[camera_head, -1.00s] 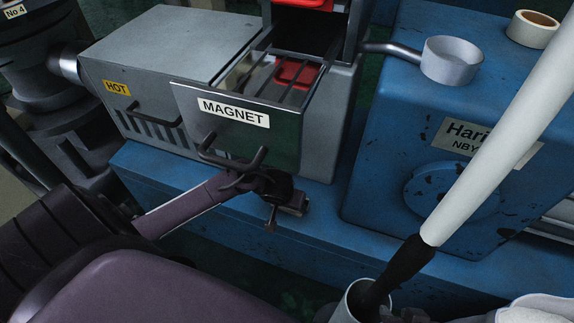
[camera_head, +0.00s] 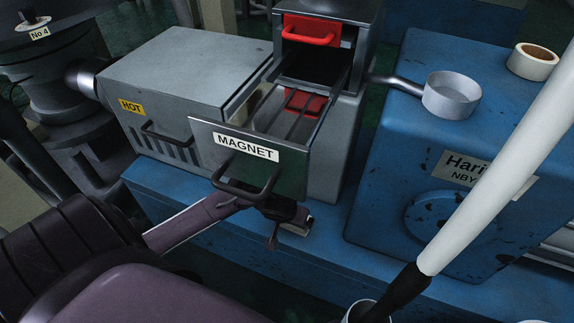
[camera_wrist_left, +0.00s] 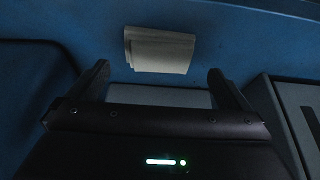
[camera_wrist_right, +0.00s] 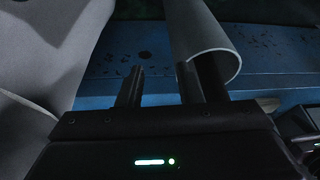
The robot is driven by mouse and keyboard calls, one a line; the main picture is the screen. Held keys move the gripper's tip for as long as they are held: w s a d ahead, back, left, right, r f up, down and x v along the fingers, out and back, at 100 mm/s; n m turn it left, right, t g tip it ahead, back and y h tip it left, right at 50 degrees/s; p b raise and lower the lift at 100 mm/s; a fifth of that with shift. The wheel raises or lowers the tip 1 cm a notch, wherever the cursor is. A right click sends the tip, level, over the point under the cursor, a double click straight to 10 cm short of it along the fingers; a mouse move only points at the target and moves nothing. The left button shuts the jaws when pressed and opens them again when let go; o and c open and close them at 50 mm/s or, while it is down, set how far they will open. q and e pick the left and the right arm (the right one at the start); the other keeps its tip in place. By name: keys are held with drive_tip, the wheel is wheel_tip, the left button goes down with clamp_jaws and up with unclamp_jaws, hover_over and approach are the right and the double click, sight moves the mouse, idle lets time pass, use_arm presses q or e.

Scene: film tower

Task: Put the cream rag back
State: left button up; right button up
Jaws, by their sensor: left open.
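The cream rag (camera_wrist_left: 160,49) is a folded piece lying against a blue surface (camera_wrist_left: 260,45) in the left wrist view. My left gripper (camera_wrist_left: 158,72) is open, with the rag just beyond and between its fingertips, apart from both fingers.
A drawer labelled MAGNET (camera_head: 215,135) stands pulled out beside a grey HOT box (camera_head: 175,65). A blue machine (camera_head: 400,150) carries a metal cup (camera_head: 452,98) and a tape roll (camera_head: 533,63). A white pole (camera_head: 490,190) slants across the right. A grey box (camera_wrist_left: 290,100) is beside the left gripper.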

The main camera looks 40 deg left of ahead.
use_arm(q)
drive_tip(key=shift+d+p+v, duration=0.25)
drive_tip(key=shift+p+v, duration=1.25)
drive_tip(key=shift+v, duration=1.6)
drive_tip(key=s+d+f+m+g, duration=0.1)
drive_tip(key=s+d+f+m, duration=0.1)
drive_tip(key=s+d, duration=0.3)
drive_tip(key=s+d+f+m+g+h, duration=0.1)
drive_tip(key=s+d+m, duration=0.3)
drive_tip(key=s, duration=0.4)
drive_tip(key=shift+d+f+g+h, duration=0.3)
drive_tip(key=shift+d+f+g, duration=0.35)
drive_tip(key=shift+f, duration=0.1)
use_arm(e)
drive_tip(key=d, duration=0.1)
drive_tip(key=s+d+g, duration=0.1)
drive_tip(key=d+f+g+h, duration=0.1)
drive_tip(key=d, duration=0.1)
drive_tip(key=shift+s+m, duration=0.15)
drive_tip(key=shift+m, duration=0.25)
use_arm(q)
drive_tip(key=shift+s, duration=0.1)
